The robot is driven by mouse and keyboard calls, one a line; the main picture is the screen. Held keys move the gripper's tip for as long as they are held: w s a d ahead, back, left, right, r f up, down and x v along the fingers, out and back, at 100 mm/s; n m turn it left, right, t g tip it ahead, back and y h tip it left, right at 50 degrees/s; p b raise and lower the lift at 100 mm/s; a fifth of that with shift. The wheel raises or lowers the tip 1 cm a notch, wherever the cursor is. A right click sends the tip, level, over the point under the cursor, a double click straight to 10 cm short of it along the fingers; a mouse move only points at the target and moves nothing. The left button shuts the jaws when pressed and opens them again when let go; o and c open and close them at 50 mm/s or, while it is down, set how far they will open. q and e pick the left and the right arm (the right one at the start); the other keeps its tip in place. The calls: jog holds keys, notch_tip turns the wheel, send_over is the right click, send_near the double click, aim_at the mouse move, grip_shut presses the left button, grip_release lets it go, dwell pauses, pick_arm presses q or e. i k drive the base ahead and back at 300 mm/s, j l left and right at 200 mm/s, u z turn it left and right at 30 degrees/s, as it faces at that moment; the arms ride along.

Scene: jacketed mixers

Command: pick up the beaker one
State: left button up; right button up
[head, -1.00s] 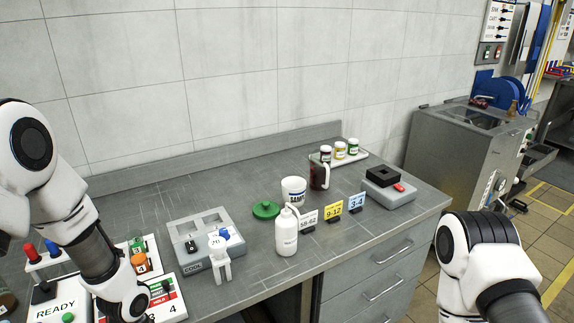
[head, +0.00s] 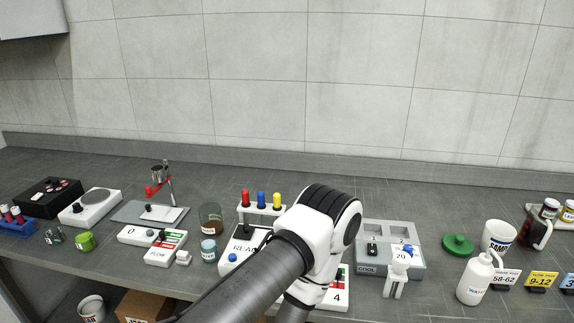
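A clear glass beaker (head: 210,219) with brown contents stands upright on the bench, left of the middle. No readable number one shows on either, so I cannot tell which is beaker one. My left arm crosses the lower middle of the head view. Its gripper is out of sight beneath the arm or below the frame. My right gripper is not in view.
A balance-like stand (head: 150,213), hotplate (head: 90,207) and switch panel (head: 152,241) lie to the left. The COOL block (head: 390,262) and a white wash bottle (head: 475,279) are to the right. The bench's back strip is clear.

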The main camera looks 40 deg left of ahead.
aim_at(84, 238)
jog(key=u, duration=2.65)
